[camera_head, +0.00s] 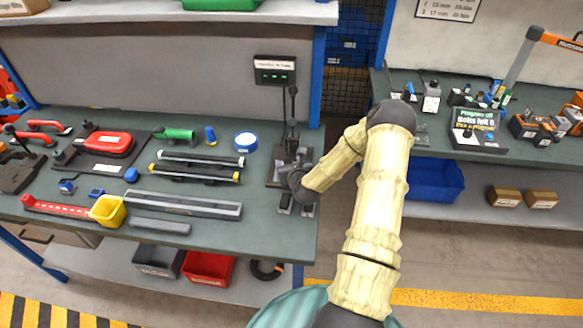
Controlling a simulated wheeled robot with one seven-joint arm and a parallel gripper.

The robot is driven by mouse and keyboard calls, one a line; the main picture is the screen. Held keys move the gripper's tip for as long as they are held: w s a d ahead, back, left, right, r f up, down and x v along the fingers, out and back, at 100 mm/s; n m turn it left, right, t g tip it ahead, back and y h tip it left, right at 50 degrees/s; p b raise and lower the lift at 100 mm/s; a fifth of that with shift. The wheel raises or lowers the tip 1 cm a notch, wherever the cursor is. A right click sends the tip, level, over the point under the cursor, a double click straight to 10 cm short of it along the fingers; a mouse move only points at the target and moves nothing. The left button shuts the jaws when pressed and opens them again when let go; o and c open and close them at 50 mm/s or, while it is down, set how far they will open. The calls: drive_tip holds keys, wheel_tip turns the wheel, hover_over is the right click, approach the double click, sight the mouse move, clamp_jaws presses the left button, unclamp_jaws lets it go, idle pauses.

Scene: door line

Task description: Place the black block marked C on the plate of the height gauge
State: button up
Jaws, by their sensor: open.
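The height gauge (292,140) stands near the right end of the left bench, with a dark upright post and a dark base. Its plate is mostly hidden behind my gripper. My gripper (296,178) is over the bench just in front of the gauge, small and dark, and appears open. Its fingertips are hard to make out. Small dark blocks (285,203) lie near the bench's front right corner, just below my gripper in the picture. No letter can be read on them, so I cannot tell which is marked C. Nothing shows held in the jaws.
A second bench (437,145) stands right, across a gap.

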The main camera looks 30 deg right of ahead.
drive_tip(key=shift+s+r, duration=0.1)
drive_tip(key=shift+s, duration=0.15)
drive_tip(key=b+v, duration=0.2)
drive_tip(key=v, duration=0.9)
drive_tip(key=shift+s+a, duration=0.15)
drive_tip(key=shift+s, duration=0.05)
drive_tip(key=shift+r, duration=0.1)
drive_tip(key=a+n+y, duration=0.1)
drive_tip(key=a+n, duration=0.1)
drive_tip(key=n, duration=0.1)
drive_tip(key=a+n+g, duration=0.1)
drive_tip(key=a+n, duration=0.1)
drive_tip(key=n, duration=0.1)
drive_tip(key=a+n+g+y, duration=0.1)
drive_tip(key=n, duration=0.3)
drive_tip(key=shift+s+a+y, duration=0.3)
drive_tip(key=shift+s+a, duration=0.05)
drive_tip(key=shift+a, duration=0.05)
drive_tip(key=s+a+r+n+g, duration=0.4)
drive_tip(key=s+n, duration=0.3)
drive_tip(key=n, duration=0.7)
drive_tip(key=s+a+r+n+g, duration=0.4)
drive_tip(key=s+a+r+n, duration=0.2)
drive_tip(key=n, duration=0.8)
drive_tip(key=s, duration=0.2)
drive_tip(key=shift+s+r+g, duration=0.3)
drive_tip(key=shift+r, duration=0.05)
